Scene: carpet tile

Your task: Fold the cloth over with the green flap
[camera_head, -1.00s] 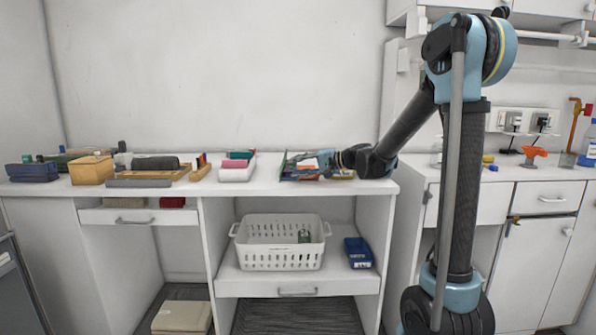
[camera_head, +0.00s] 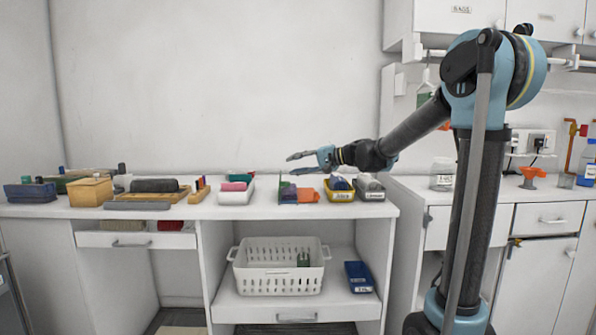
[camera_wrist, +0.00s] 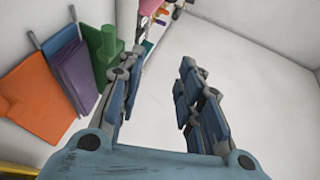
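My gripper (camera_head: 300,163) is open and empty, raised a little above the white counter at the right end. In the wrist view my gripper (camera_wrist: 155,85) has its two blue-grey fingers spread, with only blank pale surface between them. A green piece (camera_wrist: 104,55) stands left of the left finger, beside a folded purple piece (camera_wrist: 72,70) and a flat orange piece (camera_wrist: 36,97). I cannot tell which is the cloth with the green flap.
A yellow bin (camera_head: 340,195) and a grey bin (camera_head: 372,195) stand right of these pieces. A white tray with pink and teal cloth (camera_head: 236,186) is to the left. Wooden box (camera_head: 90,192) is further left. A white basket (camera_head: 278,284) sits on the shelf below.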

